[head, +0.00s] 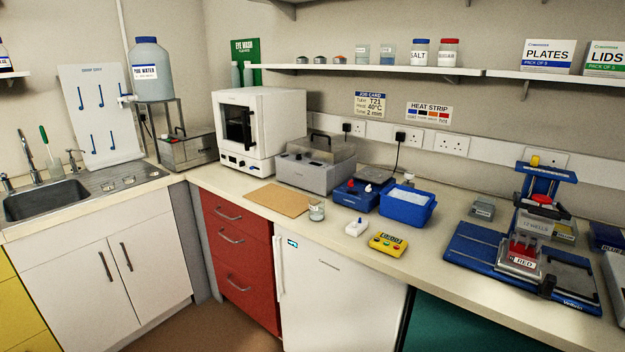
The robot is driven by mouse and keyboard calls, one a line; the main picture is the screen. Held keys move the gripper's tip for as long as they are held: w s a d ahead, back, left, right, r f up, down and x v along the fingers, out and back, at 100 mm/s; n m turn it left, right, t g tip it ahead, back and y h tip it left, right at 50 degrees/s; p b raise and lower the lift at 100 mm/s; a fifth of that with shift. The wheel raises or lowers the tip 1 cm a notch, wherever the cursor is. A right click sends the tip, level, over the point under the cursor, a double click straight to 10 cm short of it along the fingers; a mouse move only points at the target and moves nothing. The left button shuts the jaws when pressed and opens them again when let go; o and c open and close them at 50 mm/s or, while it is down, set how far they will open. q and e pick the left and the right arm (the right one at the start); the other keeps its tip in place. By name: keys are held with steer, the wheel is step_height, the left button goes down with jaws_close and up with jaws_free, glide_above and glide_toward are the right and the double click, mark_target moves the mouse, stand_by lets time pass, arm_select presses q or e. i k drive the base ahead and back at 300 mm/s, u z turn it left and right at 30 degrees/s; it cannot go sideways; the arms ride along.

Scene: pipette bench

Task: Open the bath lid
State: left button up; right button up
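A grey bench unit (308,177) stands right of the white oven-like cabinet in the head view. It has a see-through lid (335,150) with a dark handle on top, and the lid looks shut. A second steel box (190,152) with a dark handle on top stands at the back left corner, and it also looks closed. No label readable here tells which of the two is the bath. Neither of my grippers shows in the head view.
A brown board (277,200) and a small beaker (317,211) lie before the grey unit. A blue block (358,194) and blue ice tub (407,207) stand to its right. The white cabinet (258,130) is close on its left. A shelf (375,70) runs above.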

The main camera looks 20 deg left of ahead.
mark_target(197, 132)
steer(key=u, duration=0.95)
steer(key=i, duration=0.95)
steer(key=u, duration=0.8)
